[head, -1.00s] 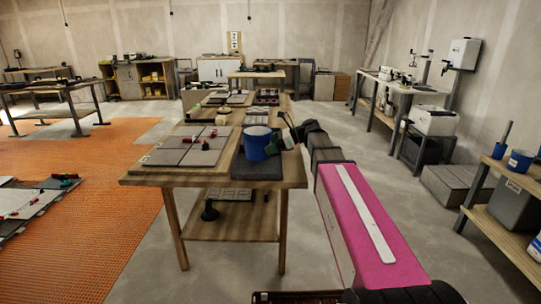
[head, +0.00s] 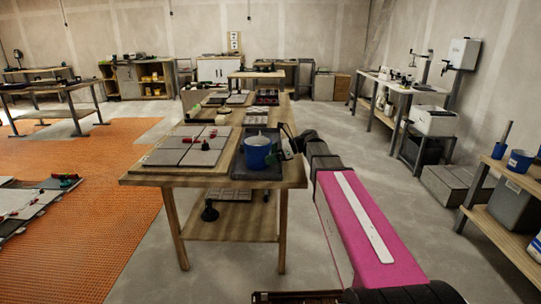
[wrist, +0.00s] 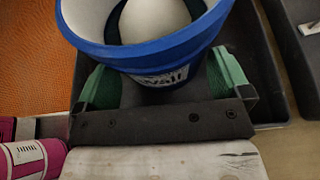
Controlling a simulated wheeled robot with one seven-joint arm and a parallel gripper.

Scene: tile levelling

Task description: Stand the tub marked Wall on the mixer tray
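The blue tub (head: 257,155) stands upright at the near right of the long wooden bench, over the dark mixer tray (head: 243,174). In the wrist view the tub (wrist: 150,55) shows part of a white label reading "Wall" and a pale rounded shape inside. In the wrist view the tray (wrist: 262,60) shows around and beneath the tub. The tub's base is hidden, so I cannot tell whether it touches the tray floor.
Grey tiles (head: 185,150) with red-handled pieces lie on a board left of the tray. Smaller dark trays (head: 257,112) sit farther back on the bench. Another blue tub (head: 520,160) stands on the right shelf.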

